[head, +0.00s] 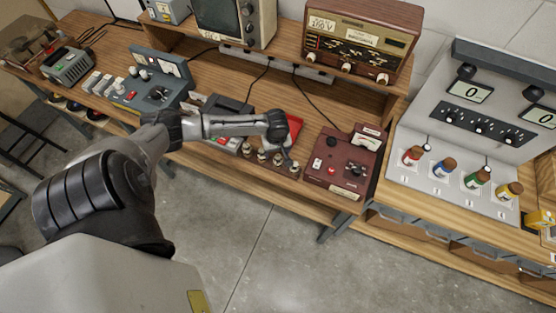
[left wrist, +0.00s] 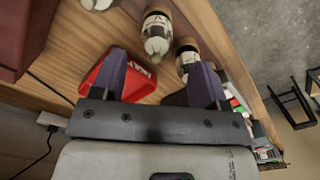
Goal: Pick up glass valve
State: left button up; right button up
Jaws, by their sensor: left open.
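Several small glass valves with dark bases stand in a row near the front edge of the wooden bench, one of them a glass valve (head: 262,156) just below my left gripper (head: 282,146). In the left wrist view, my left gripper (left wrist: 161,68) has its two dark fingers apart with nothing held between them. One glass valve (left wrist: 157,36) lies just beyond the fingertips, roughly between them. A second glass valve (left wrist: 187,57) is close to the right finger. Another is cut off at the top edge. My right gripper is in neither view.
A red tray (left wrist: 142,82) lies behind the valves, partly hidden by the left finger. A dark red instrument box (head: 345,168) stands just right of the row. A radio (head: 362,40) is on the shelf above. The floor in front is clear.

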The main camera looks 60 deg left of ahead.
aim_at(278, 154)
pick_arm(q)
jog(key=f, duration=0.4)
jog(key=shift+w+d+f, duration=0.1)
jog(key=shift+w+d, duration=0.05)
jog(key=shift+d, duration=0.1)
jog(key=shift+f, duration=0.6)
jog(key=c, duration=1.1)
jog(key=shift+r, duration=0.1)
